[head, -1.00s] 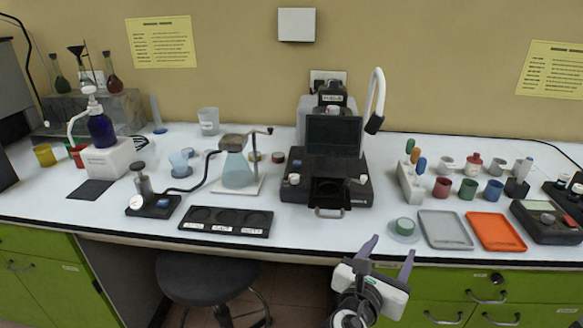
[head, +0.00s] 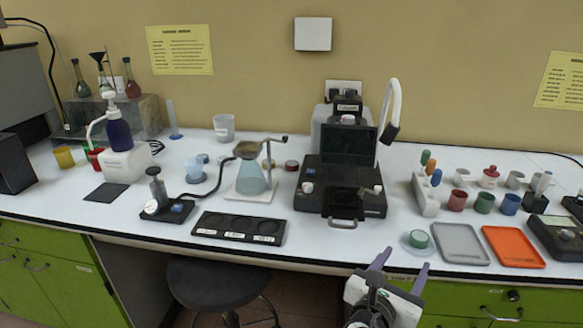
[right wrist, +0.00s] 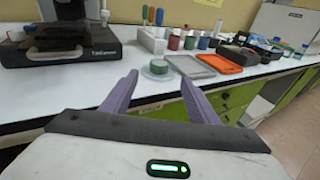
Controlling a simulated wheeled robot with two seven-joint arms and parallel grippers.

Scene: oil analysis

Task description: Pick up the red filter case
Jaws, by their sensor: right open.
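A small round dark-red case (head: 291,165) lies on the white bench in the head view, behind the flask stand and left of the black instrument; it looks like the red filter case. I cannot make it out in the right wrist view. My right gripper (head: 403,263) is open and empty in front of the bench's front edge, far from the red case. Its two purple fingers also show in the right wrist view (right wrist: 160,80), spread apart, with the bench beyond them. My left gripper is not in view.
The black instrument (head: 320,185) and the flask (head: 251,178) stand near the red case. A green round case (head: 418,239) sits on a clear dish beside grey (head: 460,245) and orange (head: 514,247) trays. Several jars stand behind them. A black tray (head: 240,228) lies at the front edge.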

